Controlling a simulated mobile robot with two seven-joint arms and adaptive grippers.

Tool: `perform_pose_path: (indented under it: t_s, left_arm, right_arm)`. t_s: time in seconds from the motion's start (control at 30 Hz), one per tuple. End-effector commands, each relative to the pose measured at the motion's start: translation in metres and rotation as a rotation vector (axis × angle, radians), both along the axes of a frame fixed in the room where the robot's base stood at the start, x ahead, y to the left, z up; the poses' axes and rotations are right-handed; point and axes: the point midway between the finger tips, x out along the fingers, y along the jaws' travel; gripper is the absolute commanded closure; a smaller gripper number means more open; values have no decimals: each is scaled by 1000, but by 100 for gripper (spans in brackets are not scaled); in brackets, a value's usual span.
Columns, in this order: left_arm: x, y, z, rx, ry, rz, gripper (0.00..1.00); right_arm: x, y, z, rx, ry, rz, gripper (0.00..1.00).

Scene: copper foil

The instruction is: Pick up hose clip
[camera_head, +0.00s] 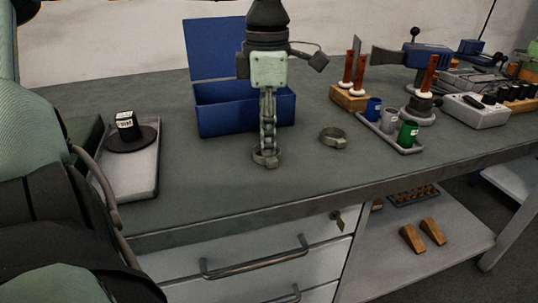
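Two hose clips, grey metal bands, are on the bench in the head view. One hose clip (333,136) lies free to the right of my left gripper. The other hose clip (274,160) is at the fingertips of my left gripper (266,150), on or just above the bench top. The gripper points straight down, and its fingers line up one behind the other, so I cannot tell whether they are open or closed on the clip. The fingers partly hide this clip. My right gripper is not in view.
A blue open-lidded box (215,110) stands right behind the gripper. A grey tray (140,180) with a black disc is at left. At right are a cup tray (402,149), a wooden peg block (349,100) and a blue vise (424,55). The front bench top is clear.

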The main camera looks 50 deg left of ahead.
Motion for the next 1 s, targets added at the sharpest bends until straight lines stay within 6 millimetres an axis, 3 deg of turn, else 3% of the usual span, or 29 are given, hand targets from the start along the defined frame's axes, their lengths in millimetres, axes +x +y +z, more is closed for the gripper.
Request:
perform_pose_path:
  t_s: [0.2,0.43,0.83,1.0]
  left_arm:
    - [0,0,0,1,-1,0,73]
    - [0,0,0,0,-1,0,100]
    - [0,0,1,1,-2,0,100]
    - [1,0,13,2,-4,1,100]
  right_arm:
    - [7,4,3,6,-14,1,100]
    - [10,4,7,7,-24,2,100]
    - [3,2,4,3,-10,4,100]
    - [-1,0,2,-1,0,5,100]
